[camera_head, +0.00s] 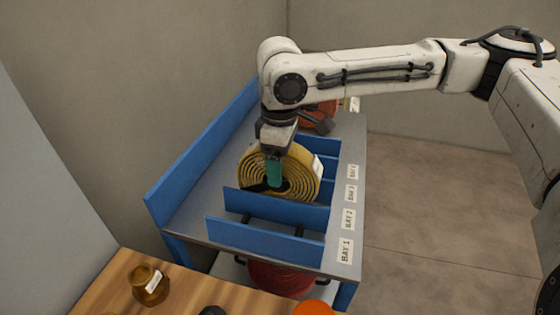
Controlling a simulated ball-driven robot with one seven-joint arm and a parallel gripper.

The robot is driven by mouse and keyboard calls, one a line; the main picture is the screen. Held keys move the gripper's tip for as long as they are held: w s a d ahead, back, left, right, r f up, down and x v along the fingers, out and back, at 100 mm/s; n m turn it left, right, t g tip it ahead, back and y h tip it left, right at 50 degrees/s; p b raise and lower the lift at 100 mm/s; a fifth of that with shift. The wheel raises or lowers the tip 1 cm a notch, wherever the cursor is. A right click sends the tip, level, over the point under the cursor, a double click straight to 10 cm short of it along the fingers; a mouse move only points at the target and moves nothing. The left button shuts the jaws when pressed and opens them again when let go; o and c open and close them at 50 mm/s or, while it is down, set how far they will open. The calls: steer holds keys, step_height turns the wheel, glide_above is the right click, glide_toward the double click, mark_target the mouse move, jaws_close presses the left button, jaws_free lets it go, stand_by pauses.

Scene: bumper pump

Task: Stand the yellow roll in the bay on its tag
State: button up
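The yellow roll (305,183), a coiled hose with a white tag (318,167), stands on edge on the blue-sided rack (185,215), just behind the second blue divider (275,208). The tag's writing is too small to read. My gripper (274,180) points down at the roll, its teal finger in front of the coil near its centre. I cannot tell whether it grips the roll. The bay labels read BAY 1 (345,250) nearest, then BAY 2 (348,219), with further labels behind. The divider hides the roll's bottom, so its exact bay and contact are unclear.
An orange-red roll (320,112) is at the rack's far end, partly behind my arm. A red roll (280,279) lies on the lower shelf. A wooden table (190,295) in front holds a brown jar (150,286). Floor to the right is clear.

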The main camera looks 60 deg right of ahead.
step_height(320, 180, up, 12)
steer(key=shift+r, duration=0.15)
stand_by(0.6)
stand_by(0.6)
